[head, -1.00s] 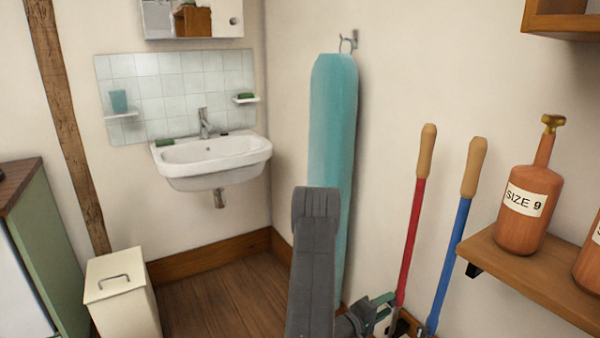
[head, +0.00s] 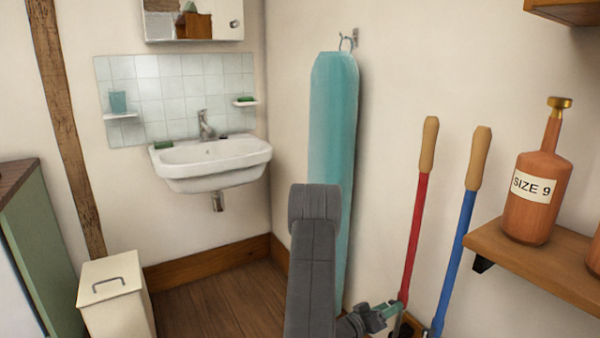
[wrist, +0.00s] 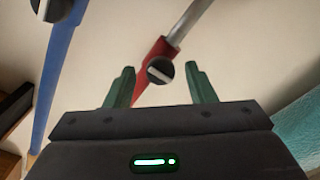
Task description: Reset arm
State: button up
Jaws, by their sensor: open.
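My gripper (head: 392,308) is low in the head view, beside the lower part of the red-shafted tool (head: 416,225). In the wrist view my gripper (wrist: 162,80) has its two green fingers apart, with nothing held between them. The red shaft (wrist: 148,85) and its dark round knob (wrist: 160,70) show in the gap between the fingers in that view. I cannot tell how far beyond the fingertips the shaft is.
A blue-shafted tool (head: 455,255) stands right of the red one. A teal ironing board (head: 333,130) hangs on the wall behind my arm. A shelf (head: 545,262) with an orange bottle (head: 538,190) juts out at right. A sink (head: 212,165) and cream bin (head: 115,300) are left.

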jog(key=shift+m+b, duration=1.7)
jog(key=shift+m, duration=2.2)
jog(key=shift+a, duration=0.1)
